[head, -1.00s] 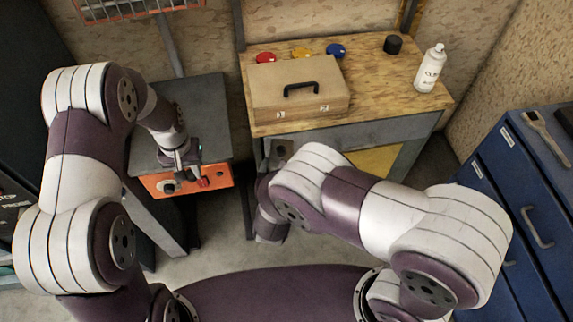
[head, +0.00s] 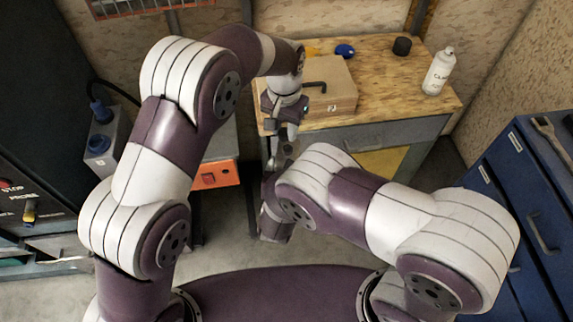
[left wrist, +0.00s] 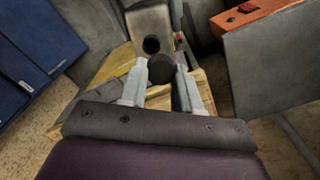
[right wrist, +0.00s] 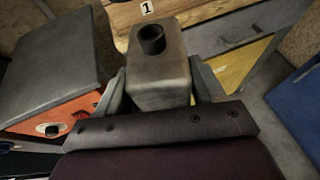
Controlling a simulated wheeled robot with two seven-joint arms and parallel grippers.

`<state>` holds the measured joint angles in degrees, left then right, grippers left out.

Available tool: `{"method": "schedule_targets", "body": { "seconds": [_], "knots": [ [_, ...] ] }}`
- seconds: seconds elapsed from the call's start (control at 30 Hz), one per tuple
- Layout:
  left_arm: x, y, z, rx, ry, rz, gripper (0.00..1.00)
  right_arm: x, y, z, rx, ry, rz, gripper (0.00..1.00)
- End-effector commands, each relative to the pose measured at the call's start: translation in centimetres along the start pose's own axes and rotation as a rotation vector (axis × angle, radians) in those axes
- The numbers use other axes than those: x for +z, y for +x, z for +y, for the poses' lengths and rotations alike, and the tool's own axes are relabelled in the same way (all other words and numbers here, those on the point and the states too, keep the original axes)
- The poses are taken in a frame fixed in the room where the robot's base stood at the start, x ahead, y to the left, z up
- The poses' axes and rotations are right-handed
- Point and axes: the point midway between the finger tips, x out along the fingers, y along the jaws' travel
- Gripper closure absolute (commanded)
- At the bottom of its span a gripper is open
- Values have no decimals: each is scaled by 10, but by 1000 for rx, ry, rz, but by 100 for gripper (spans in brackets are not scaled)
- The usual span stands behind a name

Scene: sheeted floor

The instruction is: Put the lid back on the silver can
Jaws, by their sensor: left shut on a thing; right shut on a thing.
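The silver can (right wrist: 160,82) is a grey box-shaped can with an open dark round neck (right wrist: 151,39). My right gripper (right wrist: 160,88) is shut on its sides. The can also shows in the left wrist view (left wrist: 148,22), its opening facing the camera. The lid (left wrist: 162,70) is a small dark round piece between the fingertips of my left gripper (left wrist: 163,78), which is shut on it. The lid is apart from the can's neck. In the head view my left gripper (head: 281,130) is close to the can, which is mostly hidden by my arms.
A wooden bench (head: 440,92) behind carries a cardboard-coloured case (head: 335,95), a black cylinder (head: 402,46), a blue disc (head: 345,51) and a white spray bottle (head: 438,71). A blue drawer cabinet (head: 520,200) stands right. A grey-topped orange unit (head: 222,173) stands left, partly hidden.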

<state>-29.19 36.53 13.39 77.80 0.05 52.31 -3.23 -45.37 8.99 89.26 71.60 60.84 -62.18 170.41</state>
Motion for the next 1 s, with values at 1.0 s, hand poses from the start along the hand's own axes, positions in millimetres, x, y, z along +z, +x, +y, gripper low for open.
{"method": "schedule_targets", "body": {
  "seconds": [1.0],
  "knots": [
    [8,-19,13,0,82,-2,96,2,0,1,1,2,-4,100]
  ]
}}
